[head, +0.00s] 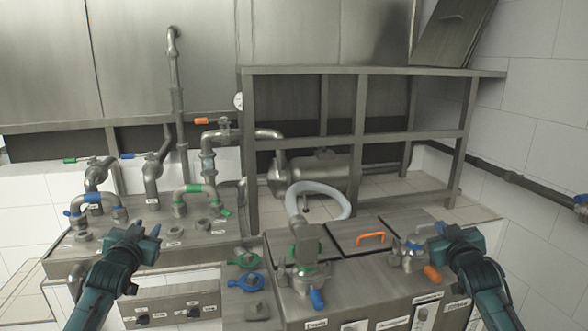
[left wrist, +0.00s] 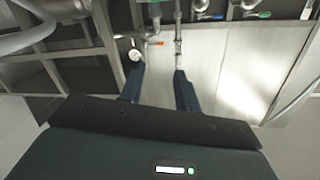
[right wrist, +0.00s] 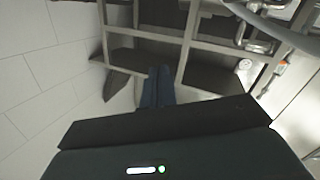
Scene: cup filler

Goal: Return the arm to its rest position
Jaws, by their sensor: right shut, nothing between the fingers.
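My left gripper (head: 149,233) is in the lower left of the head view, in front of the left steel counter. In the left wrist view its two dark blue fingers (left wrist: 158,88) stand apart with nothing between them. My right gripper (head: 437,233) is in the lower right of the head view, close in front of the pipe fitting with the orange handle; contact cannot be told. In the right wrist view its two fingers (right wrist: 158,88) lie together with nothing held. Both arms come up from the bottom of the head view.
A steel counter (head: 130,250) carries pipes with blue and green handles. A filler unit (head: 310,265) with a white hose (head: 335,194) stands in the middle, beside a lid with an orange handle (head: 370,238). A steel rack (head: 360,100) rises behind. A tiled wall (head: 540,140) closes the right side.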

